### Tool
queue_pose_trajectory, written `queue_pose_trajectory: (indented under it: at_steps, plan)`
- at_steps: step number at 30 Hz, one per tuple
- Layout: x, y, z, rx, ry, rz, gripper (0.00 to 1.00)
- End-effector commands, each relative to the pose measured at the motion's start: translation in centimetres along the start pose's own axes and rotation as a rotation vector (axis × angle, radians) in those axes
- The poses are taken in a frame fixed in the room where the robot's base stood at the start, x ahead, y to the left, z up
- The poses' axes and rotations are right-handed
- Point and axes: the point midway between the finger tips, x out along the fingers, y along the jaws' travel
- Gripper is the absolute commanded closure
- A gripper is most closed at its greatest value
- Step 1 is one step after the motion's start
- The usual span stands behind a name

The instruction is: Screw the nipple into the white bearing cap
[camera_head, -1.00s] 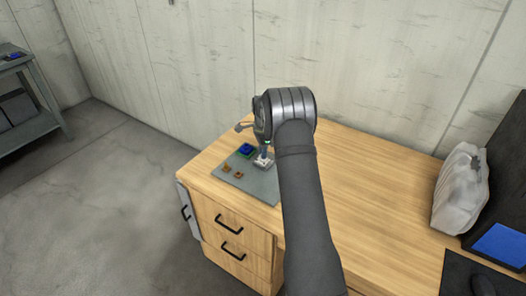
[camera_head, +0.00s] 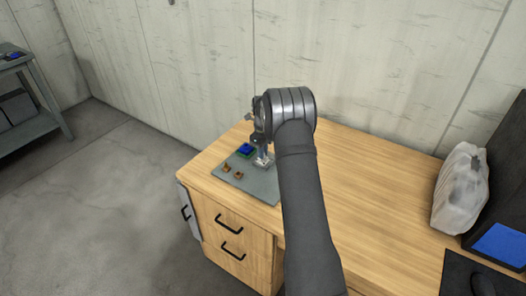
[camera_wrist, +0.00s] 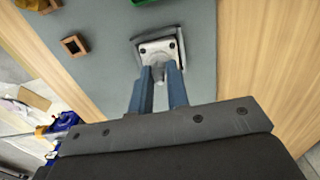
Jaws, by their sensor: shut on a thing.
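The white bearing cap (camera_wrist: 158,49) lies on the grey mat (camera_wrist: 100,70) in the wrist view, with dark spots near its corners. In the head view the cap (camera_head: 263,160) shows small beside my arm. My gripper (camera_wrist: 160,72) is over the cap's near part, its two blue fingers shut on a small pale piece, seemingly the nipple (camera_wrist: 160,76). Most of the nipple is hidden between the fingers. I cannot tell how far it sits in the cap.
Two small brown square pieces lie on the mat, one (camera_wrist: 75,45) in the wrist view. A blue block in a green holder (camera_head: 245,150) stands left of the cap. A wrapped pale bag (camera_head: 460,190) stands at the right. The wooden table (camera_head: 370,190) between is clear.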

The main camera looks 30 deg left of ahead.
Motion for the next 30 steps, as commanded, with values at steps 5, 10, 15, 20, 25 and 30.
queue_pose_trajectory:
  at_steps: [5,10,15,20,25,30]
  plan:
    - [0.05,0.06,-0.03,-0.002,0.001,0.002,0.71]
    - [0.03,0.04,-0.02,-0.003,0.001,0.001,0.68]
    - [0.02,0.03,-0.01,-0.028,0.001,0.001,0.68]
    - [0.02,0.03,-0.01,-0.189,0.0,0.001,0.68]
    - [0.01,0.02,-0.01,-0.387,0.0,0.001,0.68]
    - [0.01,0.02,-0.01,-0.585,0.0,0.001,0.68]
